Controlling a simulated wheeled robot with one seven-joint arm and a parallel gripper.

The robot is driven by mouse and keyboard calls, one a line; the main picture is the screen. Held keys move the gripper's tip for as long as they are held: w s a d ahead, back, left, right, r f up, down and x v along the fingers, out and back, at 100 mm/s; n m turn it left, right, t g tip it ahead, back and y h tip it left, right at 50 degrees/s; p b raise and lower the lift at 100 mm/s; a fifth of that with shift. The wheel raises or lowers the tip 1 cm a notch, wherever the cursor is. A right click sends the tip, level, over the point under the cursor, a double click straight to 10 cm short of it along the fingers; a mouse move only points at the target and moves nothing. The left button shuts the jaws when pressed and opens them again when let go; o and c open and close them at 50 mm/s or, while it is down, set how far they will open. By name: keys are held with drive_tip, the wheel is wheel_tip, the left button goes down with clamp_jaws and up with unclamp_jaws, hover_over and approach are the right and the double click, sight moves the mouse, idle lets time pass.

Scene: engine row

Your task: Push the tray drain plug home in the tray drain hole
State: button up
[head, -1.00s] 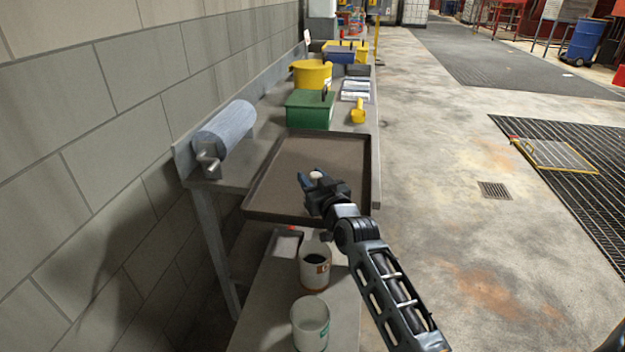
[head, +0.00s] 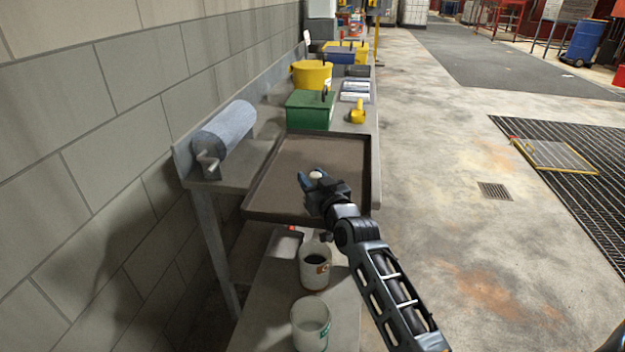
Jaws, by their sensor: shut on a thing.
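The tray (head: 300,160) is a shallow dark-rimmed pan with a brown-grey floor, set on the bench in the head view. My gripper (head: 309,179) is over the tray's near part, toward its right side. It is shut on a small pale round-topped thing, which I take to be the tray drain plug (head: 316,175). Only the plug's top shows between the jaws. The tray drain hole is not visible; my gripper and arm cover that part of the tray. I cannot tell whether the plug touches the tray floor.
A green box (head: 310,110), a yellow bucket (head: 311,75) and a yellow scoop (head: 357,112) stand behind the tray. A blue paper roll (head: 225,128) lies at left. The tray's left floor is clear.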

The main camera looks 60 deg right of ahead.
drive_tip(key=shift+f+b, duration=1.5)
drive_tip(key=shift+f, duration=0.1)
idle(0.5)
drive_tip(key=shift+r+p, duration=1.05)
drive_tip(key=shift+r, duration=0.2)
drive_tip(key=shift+f+b, duration=1.4)
drive_tip(key=shift+b, duration=0.05)
idle(1.1)
drive_tip(key=o, duration=1.2)
drive_tip(key=v, duration=0.6)
drive_tip(key=shift+s+a, duration=0.1)
drive_tip(key=shift+s, duration=0.1)
drive_tip(key=shift+s+a+r, duration=0.1)
drive_tip(key=shift+s+a, duration=0.35)
drive_tip(key=shift+s, duration=0.1)
